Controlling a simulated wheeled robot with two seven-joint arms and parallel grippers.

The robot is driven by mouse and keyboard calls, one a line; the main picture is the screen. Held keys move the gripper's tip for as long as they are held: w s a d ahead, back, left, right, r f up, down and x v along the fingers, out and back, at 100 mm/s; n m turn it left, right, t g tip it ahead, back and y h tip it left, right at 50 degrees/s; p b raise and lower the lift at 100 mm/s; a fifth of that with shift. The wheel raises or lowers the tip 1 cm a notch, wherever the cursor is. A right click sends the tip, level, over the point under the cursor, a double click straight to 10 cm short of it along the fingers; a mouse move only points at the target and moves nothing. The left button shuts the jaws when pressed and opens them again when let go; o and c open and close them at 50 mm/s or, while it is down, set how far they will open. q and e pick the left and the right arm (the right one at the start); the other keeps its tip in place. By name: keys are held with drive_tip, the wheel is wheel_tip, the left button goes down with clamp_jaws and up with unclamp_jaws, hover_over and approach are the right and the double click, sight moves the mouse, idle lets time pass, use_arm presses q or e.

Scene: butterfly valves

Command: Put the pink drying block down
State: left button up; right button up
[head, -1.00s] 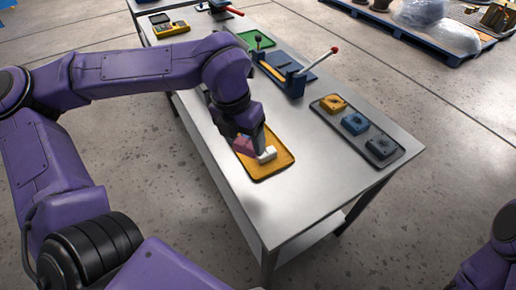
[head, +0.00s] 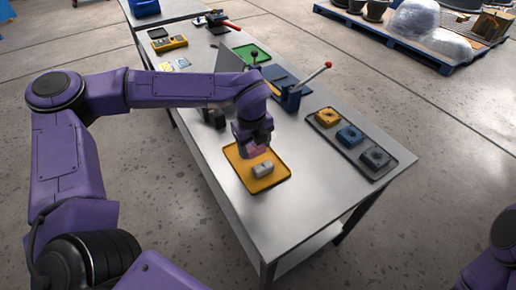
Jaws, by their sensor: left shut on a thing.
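My left gripper (head: 254,138) is over the back part of a yellow tray (head: 268,184) and points down. It is shut on the pink drying block (head: 257,152), which shows only partly below the fingers. I cannot tell whether the pink block touches the tray. A pale grey block (head: 263,169) lies on the tray just in front of the pink block. My right gripper is out of view; only a bit of the arm shows at the right edge.
A dark tray (head: 387,168) with yellow, blue and grey blocks lies to the right. Behind stand a blue fixture with a red-knobbed lever (head: 312,80) and a green tray (head: 262,57). The metal table (head: 320,185) is bare right of the yellow tray.

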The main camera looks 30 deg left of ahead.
sight(258, 161)
use_arm(q)
drive_tip(key=f, duration=0.2)
drive_tip(key=w+f, duration=0.1)
drive_tip(key=w+f+p, duration=0.1)
drive_tip(key=f, duration=0.1)
drive_tip(key=shift+w+f, duration=0.15)
drive_tip(key=shift+f, duration=0.15)
drive_tip(key=shift+a+f, duration=0.1)
drive_tip(key=shift+f, duration=0.2)
drive_tip(key=o, duration=1.2)
drive_tip(key=shift+r, duration=0.1)
drive_tip(key=shift+r, duration=0.25)
drive_tip(key=r, duration=0.4)
drive_tip(key=s+r+b, duration=0.1)
drive_tip(key=r, duration=0.6)
drive_tip(key=shift+s+r+b, duration=0.3)
drive_tip(key=shift+s+b, duration=0.05)
drive_tip(key=shift+b, duration=0.05)
